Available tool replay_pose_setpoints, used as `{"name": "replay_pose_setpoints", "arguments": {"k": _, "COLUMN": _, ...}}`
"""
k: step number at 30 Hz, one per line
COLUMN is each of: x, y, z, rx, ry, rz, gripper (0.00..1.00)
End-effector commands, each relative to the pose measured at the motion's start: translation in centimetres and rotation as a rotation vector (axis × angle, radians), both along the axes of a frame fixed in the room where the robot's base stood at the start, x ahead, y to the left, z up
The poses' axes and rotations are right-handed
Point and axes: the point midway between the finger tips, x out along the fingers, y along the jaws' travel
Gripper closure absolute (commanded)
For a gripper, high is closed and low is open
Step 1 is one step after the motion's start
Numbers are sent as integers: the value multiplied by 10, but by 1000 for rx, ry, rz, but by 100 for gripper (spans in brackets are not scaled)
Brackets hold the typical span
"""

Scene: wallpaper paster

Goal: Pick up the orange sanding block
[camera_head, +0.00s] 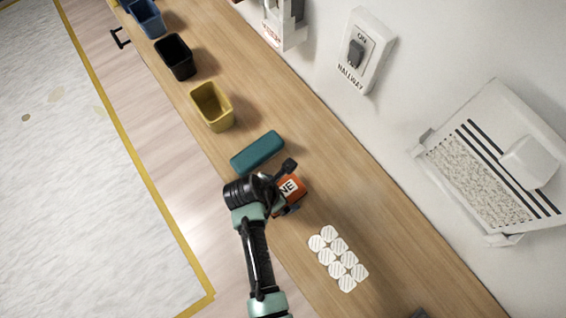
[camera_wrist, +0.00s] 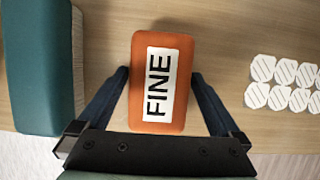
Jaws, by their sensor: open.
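The orange sanding block (camera_wrist: 148,117) lies on the wooden shelf, with a white label reading "FINE" on its top. In the head view the block (camera_head: 293,187) is partly hidden by my arm and gripper. My gripper (camera_wrist: 160,85) is open, with one finger on either side of the block in the wrist view. A narrow gap shows on the left, and the right finger is close to the block's side; I cannot tell whether it touches. In the head view my gripper (camera_head: 289,186) is over the block.
A teal block (camera_head: 258,151) lies just left of the orange one. White round pads (camera_head: 338,259) lie to the right. Yellow (camera_head: 212,106), black (camera_head: 176,57) and blue (camera_head: 147,19) bins stand further along the shelf. A wall with a switch (camera_head: 362,52) rises behind.

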Motion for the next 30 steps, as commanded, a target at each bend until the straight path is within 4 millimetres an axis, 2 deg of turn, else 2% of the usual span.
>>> {"name": "replay_pose_setpoints", "arguments": {"k": 1, "x": 0, "y": 0, "z": 0, "rx": 0, "ry": 0, "rz": 0, "gripper": 0}}
{"name": "replay_pose_setpoints", "arguments": {"k": 12, "x": 0, "y": 0, "z": 0, "rx": 0, "ry": 0, "rz": 0, "gripper": 67}}
{"name": "replay_pose_setpoints", "arguments": {"k": 15, "x": 0, "y": 0, "z": 0, "rx": 0, "ry": -1, "rz": 0, "gripper": 81}}
{"name": "replay_pose_setpoints", "arguments": {"k": 24, "x": 1, "y": 0, "z": 3, "rx": 0, "ry": -3, "rz": 1, "gripper": 81}}
{"name": "replay_pose_setpoints", "arguments": {"k": 30, "x": 1, "y": 0, "z": 39, "rx": 1, "ry": -6, "rz": 0, "gripper": 81}}
